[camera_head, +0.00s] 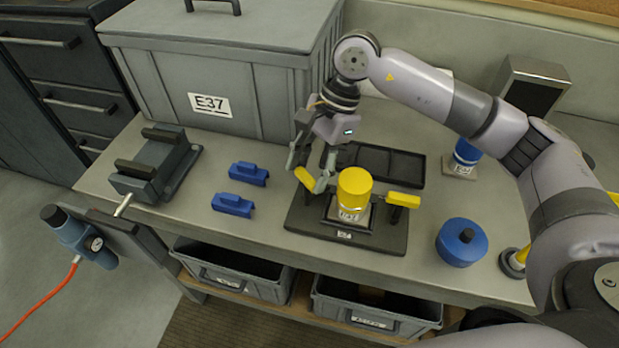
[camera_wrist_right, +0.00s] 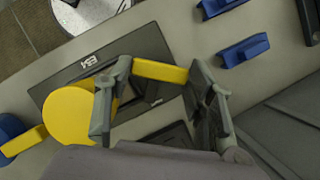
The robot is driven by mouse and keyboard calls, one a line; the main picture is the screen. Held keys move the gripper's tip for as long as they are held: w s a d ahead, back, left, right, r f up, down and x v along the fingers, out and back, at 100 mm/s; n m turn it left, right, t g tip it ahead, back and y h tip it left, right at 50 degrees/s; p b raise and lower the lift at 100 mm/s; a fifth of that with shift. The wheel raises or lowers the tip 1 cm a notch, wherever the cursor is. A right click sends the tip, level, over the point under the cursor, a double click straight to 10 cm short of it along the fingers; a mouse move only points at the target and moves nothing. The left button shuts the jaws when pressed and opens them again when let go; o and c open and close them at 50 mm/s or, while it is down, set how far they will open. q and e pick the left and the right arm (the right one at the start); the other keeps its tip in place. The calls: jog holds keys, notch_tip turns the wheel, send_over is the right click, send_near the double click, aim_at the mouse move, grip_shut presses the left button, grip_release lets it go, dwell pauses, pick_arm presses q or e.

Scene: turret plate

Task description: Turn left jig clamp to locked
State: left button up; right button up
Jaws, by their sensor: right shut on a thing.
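The dark jig plate (camera_head: 300,222) lies on the bench with a yellow-topped cylinder (camera_head: 355,188) upright in its middle. The left jig clamp (camera_head: 306,178) is a yellow lever left of the cylinder, lying at a slant in the head view. It also shows in the right wrist view (camera_wrist_right: 160,71). My right gripper (camera_head: 311,172) is shut on this lever, with one finger at each end of it in the wrist view (camera_wrist_right: 158,90). The right jig clamp (camera_head: 403,200) is a yellow lever pointing out to the right. My left gripper is not in view.
Two blue blocks (camera_head: 248,173) and a dark vise (camera_head: 155,165) lie to the left. A dark tray (camera_head: 405,168) is behind the jig. A round blue lidded part (camera_head: 461,243) stands at right. A large grey bin (camera_head: 230,70) stands behind.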

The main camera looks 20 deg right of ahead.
jog(key=m+b, duration=0.1)
jog(key=b, duration=0.1)
jog(key=m+t+b, duration=0.1)
jog(key=m+b, duration=0.1)
jog(key=m+t+b, duration=0.1)
jog(key=m+b, duration=0.1)
jog(key=shift+s+f, duration=0.2)
jog(key=shift+f, duration=0.05)
jog(key=m+t+b, duration=0.1)
jog(key=m+b, duration=0.1)
jog(key=m, duration=0.1)
jog(key=shift+s+r+b, duration=0.15)
jog(key=shift+b, duration=0.25)
jog(key=shift+r+m+t+h+b, duration=0.1)
jog(key=shift+m+t+h+b, duration=0.2)
jog(key=shift+m+t+b, duration=0.5)
jog(key=shift+m+g, duration=0.3)
jog(key=shift+m, duration=0.1)
jog(key=shift+r, duration=0.1)
jog(key=o, duration=1.2)
jog(key=shift+c, duration=0.2)
